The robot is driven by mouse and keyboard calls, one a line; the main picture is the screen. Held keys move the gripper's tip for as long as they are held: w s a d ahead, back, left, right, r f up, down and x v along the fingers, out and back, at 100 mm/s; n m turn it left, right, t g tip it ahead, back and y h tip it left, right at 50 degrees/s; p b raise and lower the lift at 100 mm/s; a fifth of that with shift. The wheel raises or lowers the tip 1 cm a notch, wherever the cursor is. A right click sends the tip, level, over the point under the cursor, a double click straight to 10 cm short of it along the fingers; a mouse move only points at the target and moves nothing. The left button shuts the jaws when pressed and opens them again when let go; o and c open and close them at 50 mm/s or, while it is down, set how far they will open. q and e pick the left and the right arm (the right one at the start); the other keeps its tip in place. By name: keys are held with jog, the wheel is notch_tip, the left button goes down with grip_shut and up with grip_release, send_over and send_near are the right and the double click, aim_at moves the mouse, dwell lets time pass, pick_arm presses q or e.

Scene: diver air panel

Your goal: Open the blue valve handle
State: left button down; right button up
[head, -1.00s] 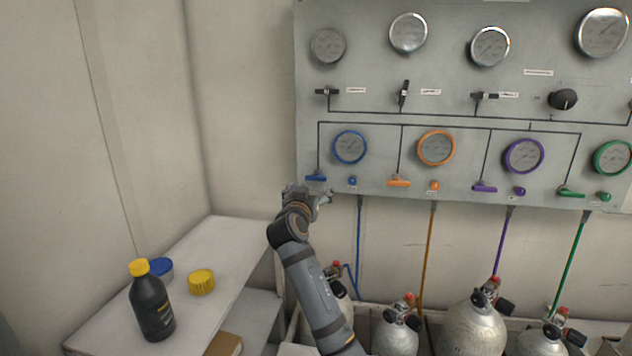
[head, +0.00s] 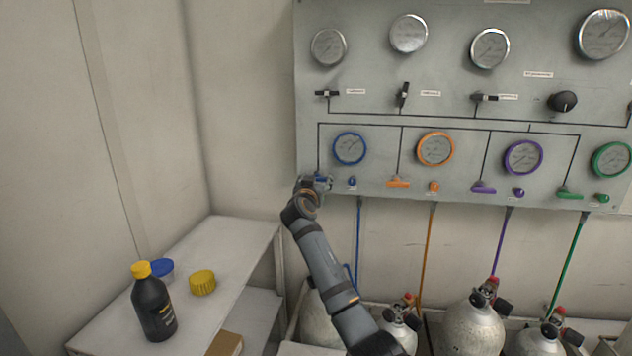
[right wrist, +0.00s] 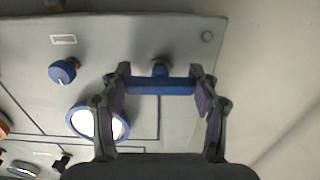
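The blue valve handle (right wrist: 160,86) lies level across the right wrist view, between the two fingers of my right gripper (right wrist: 161,90). The fingers stand apart, one near each end of the handle; I cannot tell whether either finger touches it. In the head view my right gripper (head: 318,183) is at the panel's lower left and hides most of the blue handle. My left gripper is not in view.
The grey panel (head: 460,118) carries a blue-rimmed gauge (head: 350,148), a blue knob (head: 352,182) and an orange handle (head: 398,184) close by. Gas cylinders (head: 470,325) stand below. A white shelf (head: 225,240) with a black bottle (head: 153,308) is at left.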

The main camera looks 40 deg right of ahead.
jog(key=c, duration=0.5)
jog(key=shift+n, duration=0.3)
jog(key=n+p, duration=0.3)
jog(key=n, duration=0.2)
jog(key=shift+r, duration=0.15)
jog(key=n+p, duration=0.4)
jog(key=n, duration=0.2)
jog(key=shift+s+d+n, duration=0.1)
jog(key=shift+n, duration=0.2)
jog(key=shift+n+p, duration=1.15)
jog(key=shift+n, duration=0.75)
jog(key=o, duration=1.2)
jog(key=shift+c, duration=0.2)
